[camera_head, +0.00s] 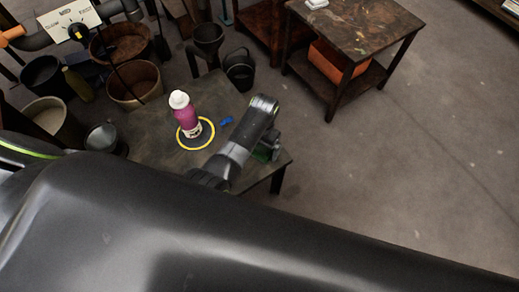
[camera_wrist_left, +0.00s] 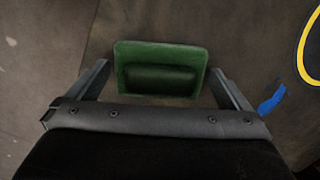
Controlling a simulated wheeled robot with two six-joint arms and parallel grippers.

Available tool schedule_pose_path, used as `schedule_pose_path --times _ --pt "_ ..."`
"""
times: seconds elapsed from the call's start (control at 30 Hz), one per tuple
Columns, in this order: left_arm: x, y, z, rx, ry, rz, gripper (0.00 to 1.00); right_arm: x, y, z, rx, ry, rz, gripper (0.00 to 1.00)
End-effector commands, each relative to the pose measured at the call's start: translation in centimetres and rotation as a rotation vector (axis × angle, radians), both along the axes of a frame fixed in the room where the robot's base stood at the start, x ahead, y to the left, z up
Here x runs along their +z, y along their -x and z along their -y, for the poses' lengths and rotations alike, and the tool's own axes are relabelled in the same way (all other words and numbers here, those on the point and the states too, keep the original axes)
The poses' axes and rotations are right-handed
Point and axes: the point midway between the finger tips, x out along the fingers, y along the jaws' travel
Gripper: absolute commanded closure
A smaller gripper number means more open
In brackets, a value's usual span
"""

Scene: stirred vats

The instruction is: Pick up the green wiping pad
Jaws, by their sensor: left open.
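The green wiping pad (camera_wrist_left: 160,54) lies near the table's edge, with a raised darker grip bar along its middle. In the left wrist view it sits between and just beyond the fingers of my open left gripper (camera_wrist_left: 160,85). In the head view my left gripper (camera_head: 268,152) is over the right front corner of the table, and my arm hides most of the pad (camera_head: 262,155). The fingers are on both sides of the pad, and nothing is held. My right gripper is not in view.
A pink bottle with a white cap (camera_head: 186,115) stands in a yellow ring (camera_head: 209,124) on the table (camera_head: 150,148). Buckets (camera_head: 133,84) crowd the back left. Another table (camera_head: 370,30) with an orange bin (camera_head: 335,65) stands at the back right.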

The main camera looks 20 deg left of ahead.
Motion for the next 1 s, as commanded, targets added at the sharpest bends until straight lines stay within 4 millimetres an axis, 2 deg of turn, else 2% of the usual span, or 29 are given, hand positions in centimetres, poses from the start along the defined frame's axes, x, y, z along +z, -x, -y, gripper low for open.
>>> schedule_pose_path --times 0.27,0.57,0.8,1.0 --pt "-0.3 0.0 0.0 0.000 0.000 0.001 0.00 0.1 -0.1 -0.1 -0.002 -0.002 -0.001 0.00" --pt "-0.3 0.0 0.0 0.000 0.000 0.001 0.36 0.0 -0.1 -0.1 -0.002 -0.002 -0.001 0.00" --pt "0.1 0.0 0.0 0.000 0.001 0.002 0.37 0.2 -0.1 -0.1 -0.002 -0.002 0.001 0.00" --pt "2.8 0.0 0.0 -0.001 0.001 0.004 0.37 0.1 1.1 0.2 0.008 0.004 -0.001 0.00"
